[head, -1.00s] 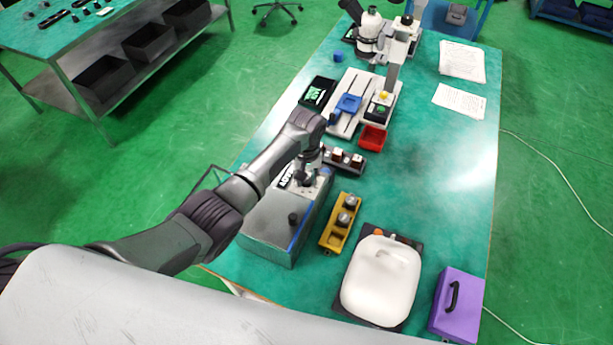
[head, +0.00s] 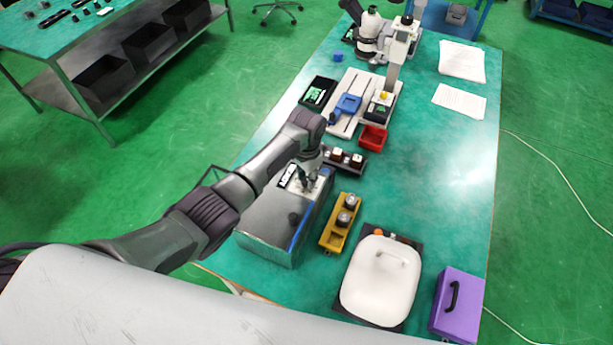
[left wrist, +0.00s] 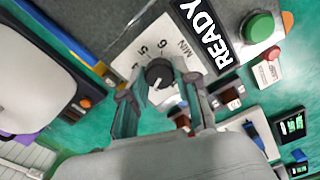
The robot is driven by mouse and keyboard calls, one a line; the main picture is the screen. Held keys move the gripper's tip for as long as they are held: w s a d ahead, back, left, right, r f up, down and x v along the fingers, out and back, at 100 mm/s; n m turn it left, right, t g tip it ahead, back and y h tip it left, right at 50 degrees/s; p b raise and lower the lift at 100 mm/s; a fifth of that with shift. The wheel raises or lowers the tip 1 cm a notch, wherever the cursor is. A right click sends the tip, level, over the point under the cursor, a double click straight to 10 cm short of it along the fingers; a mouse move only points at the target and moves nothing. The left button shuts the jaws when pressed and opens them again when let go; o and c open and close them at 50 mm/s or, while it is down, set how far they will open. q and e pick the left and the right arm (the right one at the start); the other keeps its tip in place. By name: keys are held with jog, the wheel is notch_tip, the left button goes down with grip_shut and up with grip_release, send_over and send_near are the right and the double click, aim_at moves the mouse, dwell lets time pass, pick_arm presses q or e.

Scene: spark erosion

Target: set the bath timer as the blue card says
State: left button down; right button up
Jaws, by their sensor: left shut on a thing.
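A white mark on the knob points down, away from those digits; the scale there is hidden by my gripper. My left gripper (head: 310,184) is over the top of the metal bath box (head: 265,218). In the left wrist view its fingers (left wrist: 158,86) are on both sides of the knob, shut on it. A READY display (left wrist: 207,33) and a green button (left wrist: 257,26) are beside the dial. I cannot identify the blue card. My right gripper is not in view.
Close to the box's right stand a yellow holder (head: 334,236) and a dark rack (head: 358,166). A white-lidded container (head: 380,282) and a purple case (head: 458,300) are nearer. The microscope (head: 370,38) is at the far end. The table's right middle is clear.

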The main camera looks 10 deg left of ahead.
pick_arm(q)
jog(key=m, duration=0.4)
jog(key=shift+m, duration=0.3)
jog(key=m, duration=0.3)
jog(key=shift+m, duration=0.4)
jog(key=m, duration=0.3)
jog(key=shift+m, duration=0.3)
jog(key=m+b, duration=0.1)
jog(key=m, duration=0.2)
jog(key=shift+m, duration=0.3)
jog(key=m, duration=0.3)
jog(key=shift+f+m+b, duration=0.1)
jog(key=shift+m+b, duration=0.2)
jog(key=shift+b, duration=0.1)
jog(key=m+b, duration=0.1)
jog(key=m, duration=0.3)
jog(key=shift+m, duration=0.3)
jog(key=m+b, duration=0.2)
jog(key=m, duration=0.2)
jog(key=shift+m+b, duration=0.8)
jog(key=shift+m, duration=1)
